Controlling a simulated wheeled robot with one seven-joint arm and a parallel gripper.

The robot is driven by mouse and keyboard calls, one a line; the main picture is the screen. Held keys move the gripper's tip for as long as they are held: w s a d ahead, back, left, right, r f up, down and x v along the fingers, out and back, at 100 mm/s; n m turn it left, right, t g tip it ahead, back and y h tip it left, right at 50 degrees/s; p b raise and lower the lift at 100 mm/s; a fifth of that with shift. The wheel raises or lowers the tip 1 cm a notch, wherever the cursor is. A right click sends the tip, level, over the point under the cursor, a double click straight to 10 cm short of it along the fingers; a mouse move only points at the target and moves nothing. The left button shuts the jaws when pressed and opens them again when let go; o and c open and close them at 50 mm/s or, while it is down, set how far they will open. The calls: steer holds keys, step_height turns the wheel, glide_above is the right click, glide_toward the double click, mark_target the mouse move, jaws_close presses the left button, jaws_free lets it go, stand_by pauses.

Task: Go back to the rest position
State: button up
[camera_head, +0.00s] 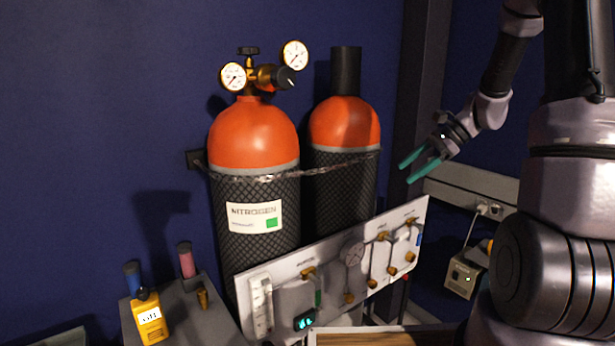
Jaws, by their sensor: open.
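My gripper (417,167) has two teal fingers that stand apart with nothing between them. It is in the air at the right of the head view, in front of the blue wall and above the right end of the white valve panel. It touches nothing that I can see. My arm comes down to it from the upper right, and the upper part of the arm is cut off by the top edge of the view.
A nitrogen cylinder (255,140) with gauges and a second orange-topped cylinder (345,125) stand left of my gripper. The white valve panel (275,270) is in front of them. A grey stand (185,310) holds a yellow meter (150,320). A dark post (420,80) rises behind.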

steer(key=s+a+r+n+t+h, duration=0.1)
steer(key=s+r+n+t+h, duration=0.1)
steer(key=s+r+n, duration=0.4)
steer(key=s+a+r+n+t+h, duration=0.2)
steer(key=s+r+n+t+h, duration=0.1)
steer(key=s+r, duration=0.8)
steer(key=s+n+h, duration=0.1)
steer(key=s+n, duration=0.1)
steer(key=s, duration=0.3)
steer(key=shift+s+r+n+h, duration=0.25)
steer(key=shift+n+h, duration=0.05)
steer(key=shift+n, duration=0.1)
